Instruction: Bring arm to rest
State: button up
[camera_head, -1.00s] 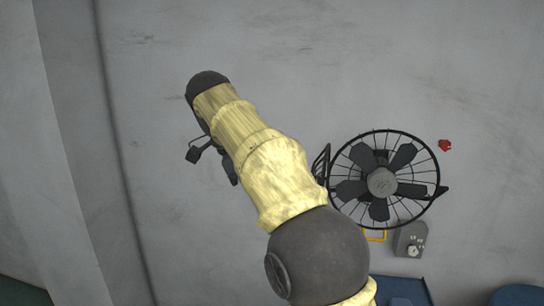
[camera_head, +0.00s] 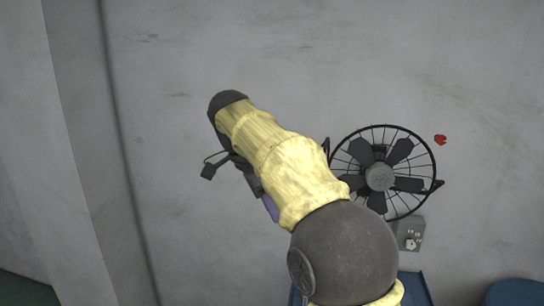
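My arm, with mottled yellow links and a dark grey round joint, reaches up and left from the bottom of the head view. Its dark upper end bends away from me. Small dark parts with a thin cable stick out on the left side of the arm and seem to belong to my gripper's end (camera_head: 208,170). The fingers are hidden behind the arm, so I cannot see whether they are open or hold anything. A purple sliver (camera_head: 270,208) shows under the arm's left edge. I cannot tell what it is.
A black caged fan (camera_head: 380,178) is right of my arm. A grey control box (camera_head: 410,234) is just below it, and a small red object (camera_head: 440,140) is to its upper right. Blue surfaces (camera_head: 515,293) lie along the bottom right. The grey area at upper left is clear.

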jog(key=d+f+n+y+b, duration=0.15)
jog(key=d+f+n, duration=0.35)
jog(key=f, duration=0.6)
jog(key=s+d+f+n+b, duration=0.1)
jog(key=s+d+f+n, duration=0.2)
jog(key=s+f, duration=0.2)
jog(key=s+d+f+n+t+y+b, duration=0.1)
jog(key=s+d+f+n+b, duration=0.1)
jog(key=f, duration=0.8)
jog(key=s+d+f+n+t+y+b, duration=0.1)
jog(key=s+d+f+n, duration=0.3)
jog(key=s+f, duration=0.4)
jog(key=shift+s+d+b, duration=0.35)
jog(key=shift+s+d, duration=0.2)
jog(key=shift+d, duration=0.3)
jog(key=shift+f+y, duration=0.1)
jog(key=shift+y, duration=0.15)
jog(key=shift+a, duration=0.1)
